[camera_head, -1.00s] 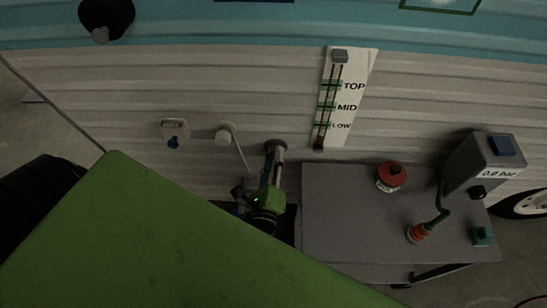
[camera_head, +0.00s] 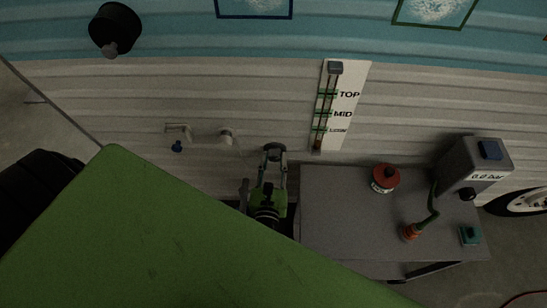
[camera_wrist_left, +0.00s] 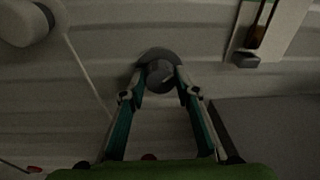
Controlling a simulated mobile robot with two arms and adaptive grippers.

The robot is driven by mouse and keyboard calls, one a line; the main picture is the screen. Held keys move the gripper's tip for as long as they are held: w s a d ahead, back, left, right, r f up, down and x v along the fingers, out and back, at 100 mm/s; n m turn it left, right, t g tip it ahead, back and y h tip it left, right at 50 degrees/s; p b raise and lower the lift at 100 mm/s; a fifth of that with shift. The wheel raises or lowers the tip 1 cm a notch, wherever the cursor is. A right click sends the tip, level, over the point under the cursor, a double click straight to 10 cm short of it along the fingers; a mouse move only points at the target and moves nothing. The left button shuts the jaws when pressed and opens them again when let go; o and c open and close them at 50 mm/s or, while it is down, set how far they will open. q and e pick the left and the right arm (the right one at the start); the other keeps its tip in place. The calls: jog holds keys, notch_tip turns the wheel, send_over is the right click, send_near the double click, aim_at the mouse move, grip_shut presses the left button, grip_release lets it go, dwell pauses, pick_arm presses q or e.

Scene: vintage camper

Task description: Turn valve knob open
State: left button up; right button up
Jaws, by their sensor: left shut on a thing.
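The dark grey round valve knob (camera_wrist_left: 160,75) sits on a round dark base on the ribbed camper wall, in the upper middle of the left wrist view. My left gripper (camera_wrist_left: 158,80) is shut on it, one fingertip at each side. In the head view the left gripper (camera_head: 273,158) reaches up to the knob (camera_head: 274,149) from below, just left of the grey table. The fingertips partly cover the knob there. My right gripper is in neither view.
A level gauge (camera_head: 340,106) marked TOP, MID and LOW hangs right of the knob. The grey table (camera_head: 340,220) carries a red-topped can (camera_head: 384,178) and a grey pressure box (camera_head: 473,165). A white wall fitting (camera_head: 212,137) is left of the knob.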

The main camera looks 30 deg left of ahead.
pick_arm(q)
jog(key=m+p, duration=0.1)
jog(key=m, duration=0.1)
jog(key=m+p, duration=0.1)
jog(key=m, duration=0.1)
jog(key=shift+d+r+m+g+y, duration=0.1)
jog(key=shift+m+g+y, duration=0.2)
jog(key=shift+m+g, duration=0.1)
jog(key=shift+m+p, duration=0.65)
jog(key=shift+m, duration=0.45)
jog(key=shift+o, duration=0.2)
jog(key=shift+c, duration=0.2)
jog(key=o, duration=1.1)
jog(key=v, duration=1.2)
jog(key=shift+d+f, duration=0.15)
jog(key=shift+f, duration=0.05)
jog(key=shift+w, duration=0.1)
